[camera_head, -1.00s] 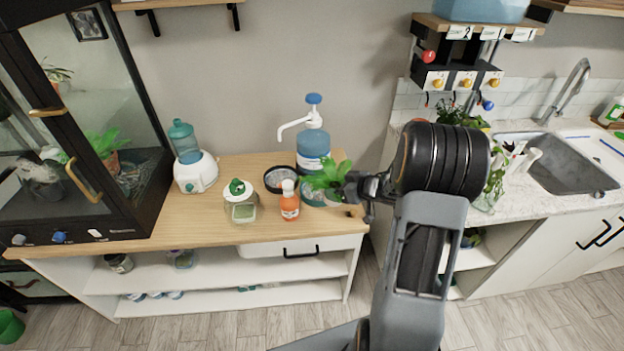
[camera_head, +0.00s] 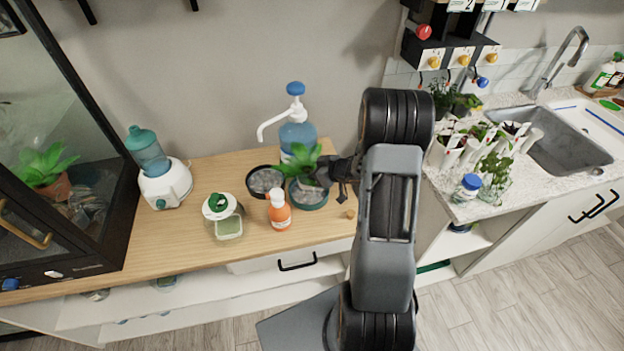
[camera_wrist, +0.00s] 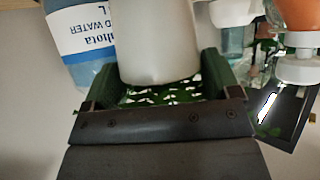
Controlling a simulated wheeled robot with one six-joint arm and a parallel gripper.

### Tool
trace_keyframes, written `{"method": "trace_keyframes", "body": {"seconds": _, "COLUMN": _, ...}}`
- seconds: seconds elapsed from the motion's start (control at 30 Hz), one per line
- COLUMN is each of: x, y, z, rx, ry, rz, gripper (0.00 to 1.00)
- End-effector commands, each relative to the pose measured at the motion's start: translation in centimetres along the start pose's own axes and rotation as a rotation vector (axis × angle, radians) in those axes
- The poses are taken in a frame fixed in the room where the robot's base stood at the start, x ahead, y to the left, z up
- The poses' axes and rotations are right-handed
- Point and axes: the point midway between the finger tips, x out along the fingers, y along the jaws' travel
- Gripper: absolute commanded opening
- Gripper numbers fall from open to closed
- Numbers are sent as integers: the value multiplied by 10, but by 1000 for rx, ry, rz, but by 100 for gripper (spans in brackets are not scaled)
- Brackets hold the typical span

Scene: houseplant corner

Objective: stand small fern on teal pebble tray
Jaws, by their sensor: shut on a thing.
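The small fern (camera_head: 299,161) has bright green leaves, and its pot is mostly hidden by leaves and my gripper in the head view. My gripper (camera_head: 330,172) reaches in from the right and is shut on the fern's pot. In the wrist view the pale grey pot (camera_wrist: 158,40) sits between the two dark green fingers of my gripper (camera_wrist: 160,72). The teal pebble tray (camera_head: 310,204) is a round dish at the wooden counter's right end. The fern is over the tray in the head view; I cannot tell whether the pot touches it.
A dark round dish with grey pebbles (camera_head: 264,181) is close left of the tray. An orange bottle (camera_head: 279,212) stands just in front. A blue pump bottle (camera_head: 297,135) stands behind. A green-lidded jar (camera_head: 222,217) is further left. A small cork-like piece (camera_head: 350,213) lies near the right edge.

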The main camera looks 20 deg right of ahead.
Motion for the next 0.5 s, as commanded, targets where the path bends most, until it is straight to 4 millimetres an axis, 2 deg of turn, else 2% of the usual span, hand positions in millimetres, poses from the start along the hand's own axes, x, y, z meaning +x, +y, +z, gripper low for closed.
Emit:
{"method": "trace_keyframes", "body": {"seconds": 0.3, "x": 16, "y": 1, "z": 31, "rx": 3, "ry": 0, "rz": 2, "gripper": 50}}
{"method": "trace_keyframes", "body": {"seconds": 0.5, "x": 17, "y": 1, "z": 33, "rx": 1, "ry": 1, "rz": 4, "gripper": 50}}
